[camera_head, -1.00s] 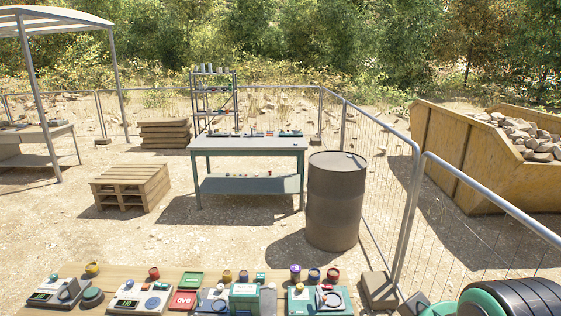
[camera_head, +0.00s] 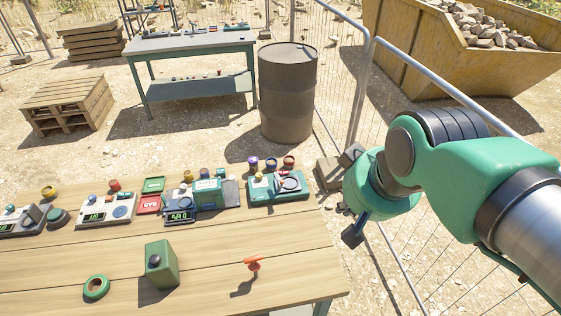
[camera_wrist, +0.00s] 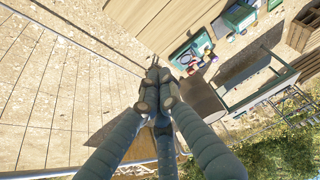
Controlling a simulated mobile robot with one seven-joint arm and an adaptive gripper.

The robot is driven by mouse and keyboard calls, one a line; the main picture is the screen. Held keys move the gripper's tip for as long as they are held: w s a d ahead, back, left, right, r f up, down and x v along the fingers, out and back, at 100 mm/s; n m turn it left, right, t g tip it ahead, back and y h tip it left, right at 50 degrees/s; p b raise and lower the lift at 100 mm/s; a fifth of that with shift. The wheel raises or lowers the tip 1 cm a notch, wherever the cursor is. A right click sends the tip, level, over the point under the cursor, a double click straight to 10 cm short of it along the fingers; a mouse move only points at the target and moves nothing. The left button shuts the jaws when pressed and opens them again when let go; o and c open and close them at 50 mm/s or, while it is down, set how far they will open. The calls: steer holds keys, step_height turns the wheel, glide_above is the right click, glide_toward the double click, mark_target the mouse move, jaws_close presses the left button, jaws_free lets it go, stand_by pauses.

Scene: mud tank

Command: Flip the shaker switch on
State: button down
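Several bench devices stand in a row on the far side of the wooden table (camera_head: 60,285). A teal device with a round grey part on top (camera_head: 279,188) is at the row's right end; I cannot tell for sure which device is the shaker. A green box with a dark knob (camera_head: 161,265) stands nearer, and a small red lever-like piece (camera_head: 253,263) is to its right. No switch position is readable. My gripper (camera_wrist: 155,78) is empty in the wrist view, its fingers drawn together. It is over the ground, right of the table and apart from the devices.
A white device with a display (camera_head: 107,210) and a green ring (camera_head: 96,287) are on the table. A rusty barrel (camera_head: 287,95) and a grey-topped workbench (camera_head: 190,42) stand behind. A wire fence (camera_head: 365,90) runs along the right. The table's front right is mostly clear.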

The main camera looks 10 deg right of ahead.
mark_target(280, 172)
steer(key=w+f+g+y+p, duration=0.2)
steer(key=w+g, duration=0.1)
steer(key=w, duration=2.9)
steer(key=w+d+f+g+y+p, duration=0.2)
steer(key=w+d+f+y, duration=0.1)
steer(key=w+f, duration=1.9)
step_height(280, 172, down, 2)
steer(key=shift+d+f, duration=0.15)
steer(key=shift+d, duration=0.5)
steer(key=shift+w, duration=0.1)
steer(key=x, duration=1.4)
steer(key=shift+s+b, duration=0.3)
steer(key=shift+b, duration=0.05)
steer(key=shift+a, duration=0.1)
